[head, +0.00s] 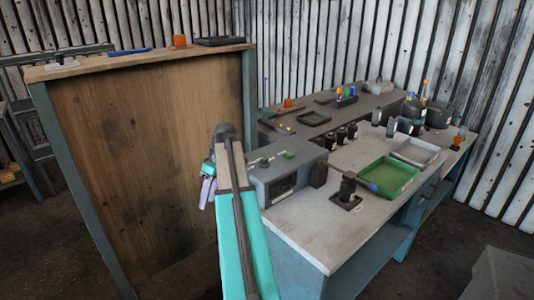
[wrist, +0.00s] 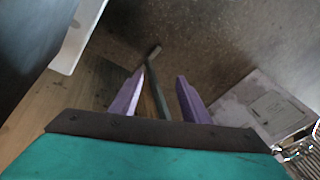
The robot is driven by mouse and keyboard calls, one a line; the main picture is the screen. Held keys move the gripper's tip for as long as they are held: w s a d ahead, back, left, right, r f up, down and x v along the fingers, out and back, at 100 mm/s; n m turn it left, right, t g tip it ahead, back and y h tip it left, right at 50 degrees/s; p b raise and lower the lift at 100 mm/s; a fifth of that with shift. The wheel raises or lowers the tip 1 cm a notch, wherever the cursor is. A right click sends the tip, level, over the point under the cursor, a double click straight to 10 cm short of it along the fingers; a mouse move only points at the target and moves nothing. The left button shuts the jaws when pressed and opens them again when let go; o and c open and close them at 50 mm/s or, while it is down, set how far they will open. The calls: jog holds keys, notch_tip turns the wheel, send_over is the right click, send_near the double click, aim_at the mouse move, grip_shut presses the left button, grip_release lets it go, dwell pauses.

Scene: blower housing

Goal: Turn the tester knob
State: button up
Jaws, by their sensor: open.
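The tester appears to be the grey box (head: 291,172) on the near left end of the pale workbench in the head view. It has a dark panel on its front. On its top are a small green part (head: 289,154) and a small grey part (head: 264,162); I cannot tell which, if either, is the knob. My gripper (head: 207,192) hangs left of the box, past the bench edge, apart from it and pointing down. In the wrist view its purple fingers (wrist: 161,77) are spread with nothing held between them. The tester is not recognisable in the wrist view.
A tall wooden panel (head: 150,150) stands close to the left of my gripper. The workbench (head: 315,225) holds a green tray (head: 388,177), a white tray (head: 416,152), a black part on a square base (head: 347,190) and several dark cylinders. Open floor (wrist: 215,50) lies below my gripper.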

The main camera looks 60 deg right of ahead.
jog(key=s+d+r+n+t, duration=0.1)
jog(key=s+d+r, duration=0.1)
jog(key=d+r, duration=0.35)
jog(key=s+d+r, duration=0.2)
jog(key=s+r, duration=0.1)
jog(key=r, duration=0.5)
jog(key=m+t+h+p, duration=0.2)
jog(key=m+h, duration=0.1)
send_near(265, 158)
jog(key=v, duration=0.6)
jog(key=shift+w+a, duration=0.2)
jog(key=shift+a, duration=0.1)
jog(key=shift+f, duration=0.1)
jog(key=shift+p+x, duration=1.15)
jog(key=shift+x, duration=5.7)
jog(key=shift+s+d, duration=0.1)
jog(key=shift+s, duration=0.05)
jog(key=c, duration=1)
jog(key=shift+d, duration=0.15)
